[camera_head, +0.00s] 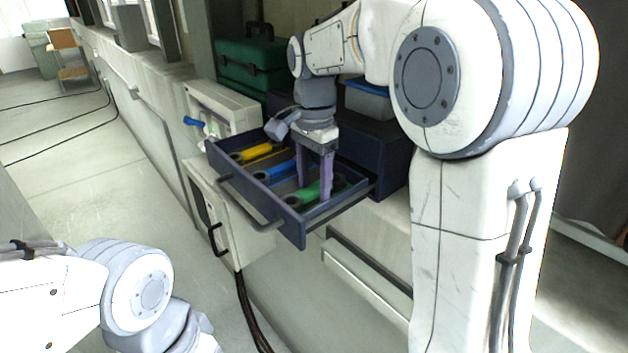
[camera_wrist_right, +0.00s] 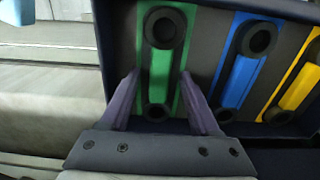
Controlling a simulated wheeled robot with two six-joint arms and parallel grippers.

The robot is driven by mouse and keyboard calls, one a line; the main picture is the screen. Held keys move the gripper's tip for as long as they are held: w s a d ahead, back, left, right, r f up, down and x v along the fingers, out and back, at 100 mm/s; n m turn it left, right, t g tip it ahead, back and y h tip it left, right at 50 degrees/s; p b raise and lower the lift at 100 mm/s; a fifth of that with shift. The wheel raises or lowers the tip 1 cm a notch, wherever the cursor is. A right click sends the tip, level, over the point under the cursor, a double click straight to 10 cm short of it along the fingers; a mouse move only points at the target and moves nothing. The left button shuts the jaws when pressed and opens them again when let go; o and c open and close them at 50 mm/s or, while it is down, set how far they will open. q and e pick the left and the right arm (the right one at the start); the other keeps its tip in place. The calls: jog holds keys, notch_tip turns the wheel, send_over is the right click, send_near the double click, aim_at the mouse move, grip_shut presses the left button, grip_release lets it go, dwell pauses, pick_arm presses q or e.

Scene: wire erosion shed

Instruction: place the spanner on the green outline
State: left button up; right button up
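A spanner with a green shaft and dark ring ends (camera_wrist_right: 161,70) lies lengthwise over the green outline (camera_wrist_right: 143,62) in the open drawer. In the head view the green spanner (camera_head: 308,193) is in the drawer's near right part, partly hidden by my fingers. My right gripper (camera_head: 314,186) points down over it. In the right wrist view, the right gripper (camera_wrist_right: 159,78) is open, with its purple fingers on either side of the shaft and a visible gap to each side. My left arm shows at lower left of the head view, but its fingers are out of view.
The dark blue drawer (camera_head: 226,184) also holds a blue spanner (camera_head: 275,171) and a yellow spanner (camera_head: 258,152). Its walls and front handle surround them. A green toolbox (camera_head: 250,62) and a blue-lidded container (camera_head: 368,100) stand behind. Open floor lies left.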

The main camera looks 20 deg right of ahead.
aim_at(315, 188)
jog(key=shift+r, duration=0.25)
jog(key=shift+w+r, duration=0.1)
jog(key=shift+r, duration=0.25)
notch_tip(315, 188, up, 11)
dwell(0.6)
